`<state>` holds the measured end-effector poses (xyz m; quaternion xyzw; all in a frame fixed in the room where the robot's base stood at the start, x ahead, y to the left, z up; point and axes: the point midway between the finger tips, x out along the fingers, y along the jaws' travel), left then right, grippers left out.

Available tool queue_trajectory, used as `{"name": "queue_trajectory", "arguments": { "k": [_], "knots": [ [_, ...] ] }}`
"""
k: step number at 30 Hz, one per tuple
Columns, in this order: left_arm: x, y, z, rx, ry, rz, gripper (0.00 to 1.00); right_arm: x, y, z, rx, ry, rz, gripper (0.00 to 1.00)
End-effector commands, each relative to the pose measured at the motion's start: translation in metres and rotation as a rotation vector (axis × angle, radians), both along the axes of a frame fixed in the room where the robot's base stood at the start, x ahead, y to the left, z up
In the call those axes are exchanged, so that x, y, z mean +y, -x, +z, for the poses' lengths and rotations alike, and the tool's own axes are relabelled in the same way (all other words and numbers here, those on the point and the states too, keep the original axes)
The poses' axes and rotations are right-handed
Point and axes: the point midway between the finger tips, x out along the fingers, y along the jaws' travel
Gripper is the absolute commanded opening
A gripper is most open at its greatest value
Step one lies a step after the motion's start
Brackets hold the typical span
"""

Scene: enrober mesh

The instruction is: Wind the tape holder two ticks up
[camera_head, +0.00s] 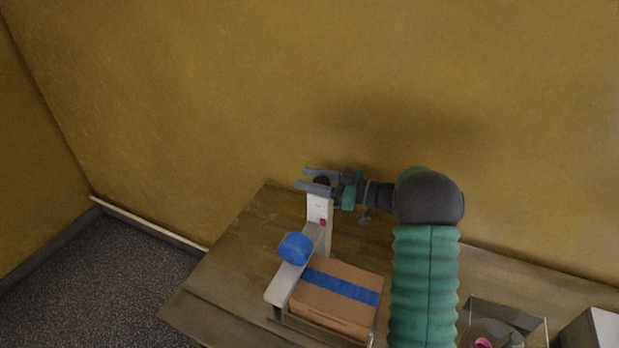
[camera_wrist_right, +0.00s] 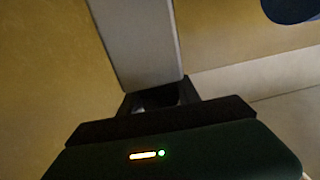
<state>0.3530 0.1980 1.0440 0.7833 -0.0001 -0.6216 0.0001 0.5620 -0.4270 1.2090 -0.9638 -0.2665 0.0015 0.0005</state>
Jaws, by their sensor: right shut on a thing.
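A pale upright post (camera_head: 318,212) stands on the table, with faint marks and a small red mark (camera_head: 323,223) on its face. A blue tape roll (camera_head: 295,248) sits beside the post, at a pale slanting arm (camera_head: 285,285). A dark knob (camera_head: 321,181) is at the post's top. My right gripper (camera_head: 312,179) reaches in from the right and is shut on this knob, one finger on each side. In the right wrist view the grey post (camera_wrist_right: 138,45) runs away from the dark fingers (camera_wrist_right: 160,97), and the roll's blue edge (camera_wrist_right: 290,8) shows. My left gripper is out of view.
A cardboard box (camera_head: 325,308) with a blue tape strip lies beside the slanting arm on the wooden table (camera_head: 240,258). A clear-sided container (camera_head: 535,330) with a pink item stands at lower right, near a white box (camera_head: 603,325). The yellow wall (camera_head: 300,90) rises close behind.

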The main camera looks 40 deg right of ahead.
Motion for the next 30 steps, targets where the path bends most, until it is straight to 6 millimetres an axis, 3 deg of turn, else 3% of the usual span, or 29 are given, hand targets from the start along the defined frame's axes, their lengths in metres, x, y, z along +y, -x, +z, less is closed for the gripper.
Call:
{"name": "queue_trajectory", "arguments": {
  "k": [13,14,18,26,30],
  "knots": [
    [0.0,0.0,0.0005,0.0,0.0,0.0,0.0,-0.0019,-0.0001,0.0026,-0.005,0.001,0.006,0.0],
    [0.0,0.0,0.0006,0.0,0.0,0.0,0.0,-0.0019,-0.0002,0.0026,-0.006,0.002,0.006,0.43],
    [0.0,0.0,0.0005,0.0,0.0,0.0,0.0,-0.0013,-0.0002,0.0019,-0.004,0.001,0.008,0.6],
    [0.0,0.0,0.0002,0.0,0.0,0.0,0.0,-0.0004,-0.0003,0.0009,-0.002,0.001,0.009,0.6],
    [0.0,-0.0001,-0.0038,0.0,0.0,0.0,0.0,-0.0061,0.0088,-0.0007,-0.002,0.001,0.008,0.6]
  ]
}}
